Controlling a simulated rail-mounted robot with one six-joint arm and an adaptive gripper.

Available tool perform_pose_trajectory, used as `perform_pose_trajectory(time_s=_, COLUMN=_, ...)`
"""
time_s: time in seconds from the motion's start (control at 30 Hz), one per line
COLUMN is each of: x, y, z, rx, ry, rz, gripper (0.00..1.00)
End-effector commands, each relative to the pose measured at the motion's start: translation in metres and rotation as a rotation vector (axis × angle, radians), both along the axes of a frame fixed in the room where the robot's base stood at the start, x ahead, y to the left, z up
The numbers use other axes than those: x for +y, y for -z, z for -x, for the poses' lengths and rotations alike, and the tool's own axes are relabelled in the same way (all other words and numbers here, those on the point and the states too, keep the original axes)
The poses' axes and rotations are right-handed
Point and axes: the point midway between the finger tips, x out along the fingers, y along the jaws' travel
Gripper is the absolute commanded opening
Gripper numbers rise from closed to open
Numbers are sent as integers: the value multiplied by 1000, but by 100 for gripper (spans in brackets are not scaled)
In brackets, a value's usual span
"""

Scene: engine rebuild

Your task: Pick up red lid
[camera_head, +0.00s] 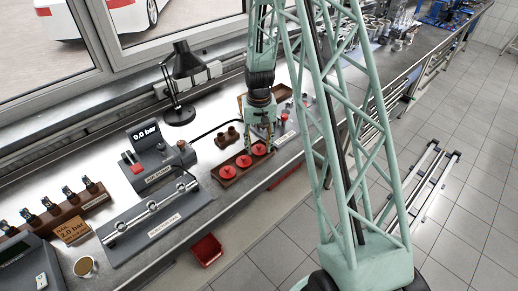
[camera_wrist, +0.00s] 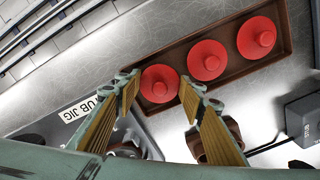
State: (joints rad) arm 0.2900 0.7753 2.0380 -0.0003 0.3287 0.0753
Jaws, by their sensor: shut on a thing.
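Three red lids with round knobs sit in a row in a brown tray (camera_wrist: 284,22) on the bench. In the wrist view, the left-end lid (camera_wrist: 159,80) lies between my gripper's (camera_wrist: 158,92) two fingertips, and my gripper is shut on this lid. The middle lid (camera_wrist: 207,59) and the right-end lid (camera_wrist: 257,38) are clear of the fingers. In the head view, my gripper (camera_head: 261,143) points down at the tray's far end, at the far lid (camera_head: 259,150). The other lids (camera_head: 244,161) and (camera_head: 228,172) show nearer.
A pressure gauge unit (camera_head: 155,155), a jig plate (camera_head: 150,222) and a desk lamp (camera_head: 182,85) are to the left. A red bin (camera_head: 206,249) is below the bench's front edge.

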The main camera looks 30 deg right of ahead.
Motion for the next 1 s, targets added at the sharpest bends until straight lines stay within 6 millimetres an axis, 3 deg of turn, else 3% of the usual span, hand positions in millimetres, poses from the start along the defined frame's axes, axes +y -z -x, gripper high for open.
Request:
perform_pose_trajectory(time_s=0.43, x=0, y=-27, z=-1, rx=-2, ry=0, rz=1, gripper=31)
perform_pose_trajectory(time_s=0.77, x=-3, y=-29, z=40, rx=0, ry=1, rz=0, gripper=31)
perform_pose_trajectory(time_s=1.0, x=-6, y=-33, z=87, rx=0, ry=1, rz=0, gripper=31)
